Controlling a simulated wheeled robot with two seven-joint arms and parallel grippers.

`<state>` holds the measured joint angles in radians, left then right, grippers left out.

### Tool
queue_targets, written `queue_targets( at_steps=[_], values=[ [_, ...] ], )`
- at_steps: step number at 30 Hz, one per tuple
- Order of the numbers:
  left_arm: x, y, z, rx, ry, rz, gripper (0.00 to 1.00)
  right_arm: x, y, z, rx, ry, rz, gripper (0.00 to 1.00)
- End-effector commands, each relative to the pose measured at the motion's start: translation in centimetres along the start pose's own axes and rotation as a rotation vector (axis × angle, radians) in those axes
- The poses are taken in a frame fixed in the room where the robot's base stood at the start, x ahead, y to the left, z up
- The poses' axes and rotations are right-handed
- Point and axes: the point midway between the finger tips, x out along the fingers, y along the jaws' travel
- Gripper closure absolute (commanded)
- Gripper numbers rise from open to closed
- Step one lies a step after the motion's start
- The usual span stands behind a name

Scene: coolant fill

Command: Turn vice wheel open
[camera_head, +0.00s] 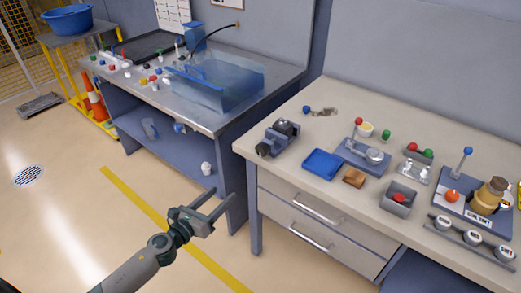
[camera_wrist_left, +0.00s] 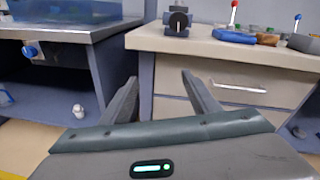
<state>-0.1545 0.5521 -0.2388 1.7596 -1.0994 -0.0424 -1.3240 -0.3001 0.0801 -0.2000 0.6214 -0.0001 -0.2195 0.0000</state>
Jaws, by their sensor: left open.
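A small dark vice (camera_head: 278,138) sits at the left end of the beige workbench, near its front edge. In the left wrist view the vice (camera_wrist_left: 177,20) stands on the bench edge, above and beyond my fingers, with a dark round part facing me. I cannot tell for sure whether that part is the wheel. My left gripper (camera_head: 217,209) is open and empty, in the air in front of the benches and below the vice, apart from it. Its two fingers (camera_wrist_left: 160,90) point toward the bench's drawer front. My right gripper is not in view.
The workbench (camera_head: 252,150) also holds a blue tray (camera_head: 322,164), a brown block (camera_head: 353,178), a grey box (camera_head: 398,198) and several lever fixtures. A metal bench with a clear blue tank (camera_head: 222,85) stands at left. Open floor lies in front.

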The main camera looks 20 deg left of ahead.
Motion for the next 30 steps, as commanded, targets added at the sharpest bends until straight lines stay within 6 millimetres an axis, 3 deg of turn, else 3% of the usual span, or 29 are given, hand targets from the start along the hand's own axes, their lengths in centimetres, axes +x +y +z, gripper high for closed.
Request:
queue_targets(
  at_steps=[1,3,6,21,30],
  values=[
    [0.1,-1.3,2.6,0.102,-0.034,-0.036,0.45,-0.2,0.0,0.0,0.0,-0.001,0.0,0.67],
    [0.0,-2.6,4.8,0.211,-0.067,-0.067,0.45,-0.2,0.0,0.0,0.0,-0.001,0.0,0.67],
    [-0.1,-3.7,6.5,0.301,-0.096,-0.092,0.45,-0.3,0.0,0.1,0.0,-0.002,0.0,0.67],
    [0.2,-4.0,7.0,0.324,-0.104,-0.096,0.45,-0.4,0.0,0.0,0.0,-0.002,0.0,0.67],
    [2.7,-4.3,7.4,0.322,-0.105,-0.095,0.45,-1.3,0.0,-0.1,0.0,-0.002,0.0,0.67]
  ],
)
